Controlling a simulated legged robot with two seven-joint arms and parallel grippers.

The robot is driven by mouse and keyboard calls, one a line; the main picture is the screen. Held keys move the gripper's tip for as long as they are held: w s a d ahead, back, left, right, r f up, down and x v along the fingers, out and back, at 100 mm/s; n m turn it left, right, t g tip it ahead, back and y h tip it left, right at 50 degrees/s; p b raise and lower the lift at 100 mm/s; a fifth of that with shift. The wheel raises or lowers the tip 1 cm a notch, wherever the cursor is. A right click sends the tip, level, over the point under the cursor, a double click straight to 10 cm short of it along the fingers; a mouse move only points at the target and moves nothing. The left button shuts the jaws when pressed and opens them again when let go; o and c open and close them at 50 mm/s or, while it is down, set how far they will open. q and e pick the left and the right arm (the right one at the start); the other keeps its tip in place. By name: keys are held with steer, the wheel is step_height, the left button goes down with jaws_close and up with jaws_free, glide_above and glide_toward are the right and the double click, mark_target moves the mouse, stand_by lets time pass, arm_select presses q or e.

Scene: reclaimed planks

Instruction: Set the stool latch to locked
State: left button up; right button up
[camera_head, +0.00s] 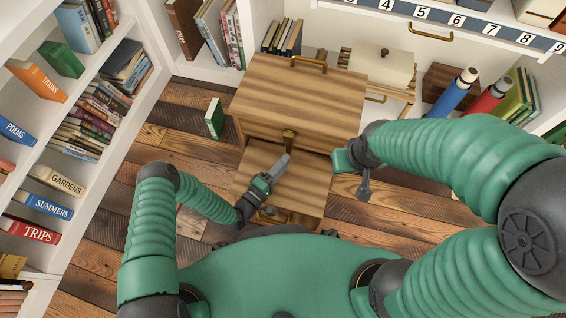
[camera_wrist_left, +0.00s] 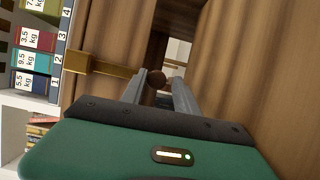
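The wooden stool (camera_head: 300,98) stands in the middle of the head view, its lower step (camera_head: 285,182) nearer to me. A brass latch (camera_head: 289,136) sits on the front between the steps. My left gripper (camera_head: 282,163) points at the latch from just below.
A green book (camera_head: 214,118) stands on the floor to the left. Bookshelves line the left side. A cream box (camera_head: 382,66) and blue (camera_head: 450,92) and red (camera_head: 487,97) rolls are behind right.

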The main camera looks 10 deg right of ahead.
arm_select(q)
steer(key=shift+o, duration=1.2)
steer(key=shift+r, duration=0.1)
steer(key=p+v, duration=0.5)
steer(key=v, duration=1.1)
steer(key=shift+s+a+p, duration=0.3)
steer(key=shift+p, duration=0.05)
